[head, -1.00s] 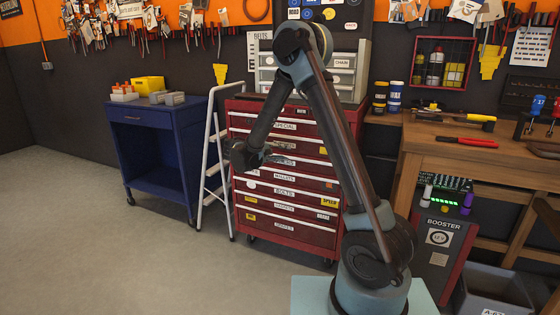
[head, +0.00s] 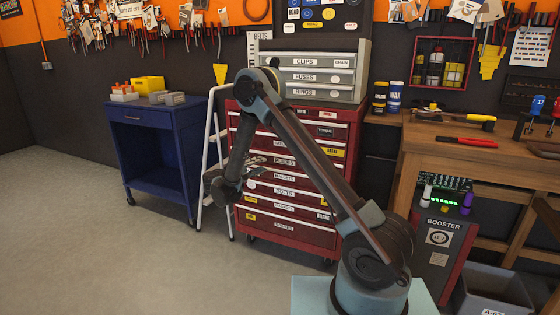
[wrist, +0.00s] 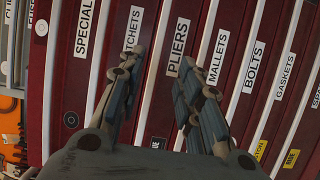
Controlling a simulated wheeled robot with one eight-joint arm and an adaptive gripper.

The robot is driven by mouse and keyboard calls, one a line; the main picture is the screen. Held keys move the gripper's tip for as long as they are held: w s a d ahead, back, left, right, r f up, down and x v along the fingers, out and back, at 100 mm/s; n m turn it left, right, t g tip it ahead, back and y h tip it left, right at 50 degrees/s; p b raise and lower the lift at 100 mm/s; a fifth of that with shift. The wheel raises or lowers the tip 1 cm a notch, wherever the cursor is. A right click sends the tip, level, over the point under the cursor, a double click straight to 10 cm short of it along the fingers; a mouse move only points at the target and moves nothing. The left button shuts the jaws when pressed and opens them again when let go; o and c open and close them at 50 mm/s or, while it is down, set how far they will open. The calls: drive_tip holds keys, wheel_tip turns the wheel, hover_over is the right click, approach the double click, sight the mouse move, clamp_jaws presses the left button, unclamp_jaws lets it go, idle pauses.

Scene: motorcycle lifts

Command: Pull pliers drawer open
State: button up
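The pliers drawer (head: 305,167) is a red drawer with a white label and a pale edge strip, midway down the red tool chest (head: 342,150). It looks shut, flush with its neighbours. In the wrist view the pliers drawer (wrist: 181,35) runs up the picture, turned on its side, between the ratchets and mallets drawers. My gripper (wrist: 156,62) is open, its two fingers apart on either side of the pliers label and nothing between them. In the head view my gripper (head: 216,184) is at the chest's left front. The gap between fingertips and drawer is hard to judge.
A white stepladder (head: 209,165) stands just left of the chest, close to my gripper. A blue cart (head: 150,150) is further left. Grey small-parts drawers (head: 330,78) sit on top of the chest. A wooden workbench (head: 420,140) is at the right. The floor in front is clear.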

drive_tip(key=x, duration=1.3)
drive_tip(key=shift+d, duration=0.2)
clamp_jaws()
